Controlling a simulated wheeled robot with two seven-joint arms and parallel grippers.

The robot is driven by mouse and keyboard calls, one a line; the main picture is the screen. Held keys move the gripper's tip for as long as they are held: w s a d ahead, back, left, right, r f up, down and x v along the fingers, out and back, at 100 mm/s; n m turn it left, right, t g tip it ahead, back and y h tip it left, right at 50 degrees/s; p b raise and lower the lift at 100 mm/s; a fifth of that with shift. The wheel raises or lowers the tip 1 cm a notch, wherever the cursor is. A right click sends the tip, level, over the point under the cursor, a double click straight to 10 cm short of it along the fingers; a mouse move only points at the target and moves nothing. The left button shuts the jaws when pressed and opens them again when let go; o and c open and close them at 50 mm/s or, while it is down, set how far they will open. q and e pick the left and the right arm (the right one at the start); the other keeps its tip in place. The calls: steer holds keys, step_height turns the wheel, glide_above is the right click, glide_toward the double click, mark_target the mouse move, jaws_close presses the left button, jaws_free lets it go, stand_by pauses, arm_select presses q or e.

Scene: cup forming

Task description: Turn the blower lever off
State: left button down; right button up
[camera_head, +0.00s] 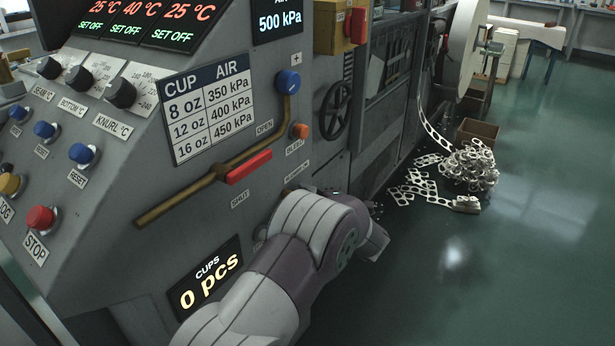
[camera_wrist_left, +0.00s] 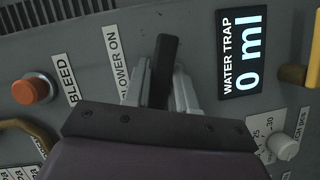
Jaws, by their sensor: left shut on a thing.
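The black blower lever (camera_wrist_left: 165,58) stands out from the grey panel in the left wrist view, beside a partly covered label reading "LOWER ON" (camera_wrist_left: 117,55). My left gripper (camera_wrist_left: 162,84) has one finger on each side of the lever and is shut on it. The lever's far end sticks out past the fingertips; its lower part is hidden by the gripper. In the head view my left arm reaches the panel's lower right side, and the forearm and wrist hide the gripper and the lever. My right gripper is in neither view.
An orange bleed button (camera_wrist_left: 35,90) and a water trap display (camera_wrist_left: 242,52) reading 0 ml flank the lever. The head view shows a red-handled valve (camera_head: 249,167), a handwheel (camera_head: 336,110) and a cups display (camera_head: 207,280) reading 0 pcs. Scrap (camera_head: 468,168) lies on the green floor.

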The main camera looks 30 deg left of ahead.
arm_select(q)
steer(key=shift+s+a+f+m+g+h+p, duration=0.1)
steer(key=shift+s+f+m+g+h+p, duration=0.3)
steer(key=shift+m+g+p, duration=1.8)
steer(key=shift+s+d+f+m+t+h+p, duration=0.15)
steer(key=shift+s+f+m+p, duration=0.75)
steer(key=shift+p, duration=2.95)
steer(key=shift+s+a+r+m+g+h+p, duration=0.25)
steer(key=shift+m+g+p, duration=0.7)
steer(key=shift+m+p, duration=1.6)
steer(key=shift+s+d+f+n+p, duration=0.1)
steer(key=shift+s+f+n+p, duration=0.1)
steer(key=shift+n+p, duration=0.35)
steer(key=c, duration=1)
jaws_free()
steer(key=shift+w, duration=0.1)
steer(key=shift+d+r, duration=0.1)
steer(key=w+p+v, duration=0.1)
steer(key=v, duration=1.1)
steer(key=shift+s+d, duration=0.25)
steer(key=shift+s, duration=0.15)
